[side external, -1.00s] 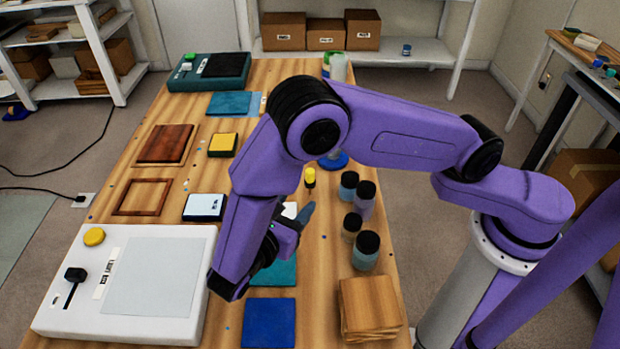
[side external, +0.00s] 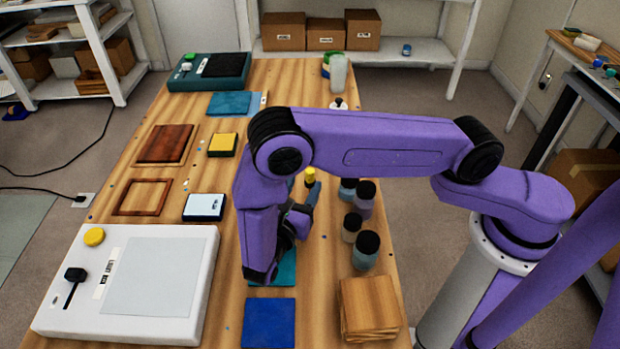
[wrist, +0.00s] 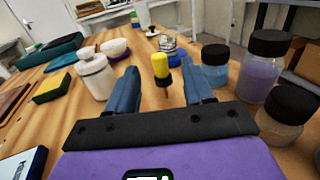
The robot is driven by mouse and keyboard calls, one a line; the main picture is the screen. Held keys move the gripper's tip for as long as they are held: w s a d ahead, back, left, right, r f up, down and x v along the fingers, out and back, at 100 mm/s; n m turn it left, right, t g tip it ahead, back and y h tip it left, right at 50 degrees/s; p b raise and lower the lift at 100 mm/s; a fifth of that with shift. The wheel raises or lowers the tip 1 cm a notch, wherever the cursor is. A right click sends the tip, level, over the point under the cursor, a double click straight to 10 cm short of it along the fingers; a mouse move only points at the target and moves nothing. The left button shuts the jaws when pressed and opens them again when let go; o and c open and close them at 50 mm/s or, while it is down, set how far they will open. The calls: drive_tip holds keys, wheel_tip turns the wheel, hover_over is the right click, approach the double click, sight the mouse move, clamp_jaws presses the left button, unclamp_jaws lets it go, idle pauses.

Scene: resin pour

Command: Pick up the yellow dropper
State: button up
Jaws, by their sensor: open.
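In the side external view my gripper (side external: 309,197) is partly hidden by my forearm.
Several black-lidded jars (wrist: 262,66) stand close on the right of my gripper. A white bottle (wrist: 95,74) stands close on the left. Blue cloths (side external: 268,323), a wood stack (side external: 369,308) and a white machine (side external: 125,285) lie on the table.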

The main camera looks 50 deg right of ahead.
drive_tip(key=shift+x, duration=3.75)
clamp_jaws()
